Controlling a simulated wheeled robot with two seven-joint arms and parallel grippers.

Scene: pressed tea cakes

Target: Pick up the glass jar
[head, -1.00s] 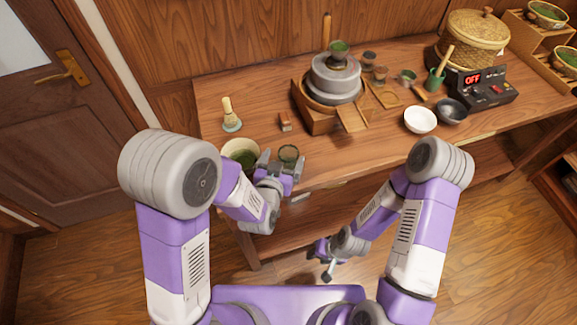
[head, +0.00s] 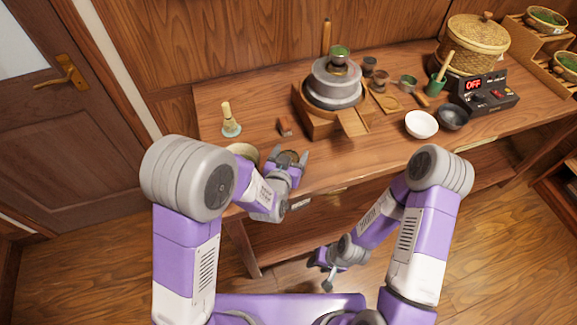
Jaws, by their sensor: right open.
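A small round jar (head: 289,156), which looks like the glass jar, stands near the front left edge of the table. My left gripper (head: 288,160) is at it, with one finger on either side of the jar. The fingers look spread, and I cannot make out whether they touch it. The gripper hides the jar's lower part. My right gripper (head: 326,284) is open and empty, low in front of the table and well away from the jar.
A pale bowl (head: 241,150) is mostly hidden behind my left arm. A white bowl (head: 421,125) is farther right.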

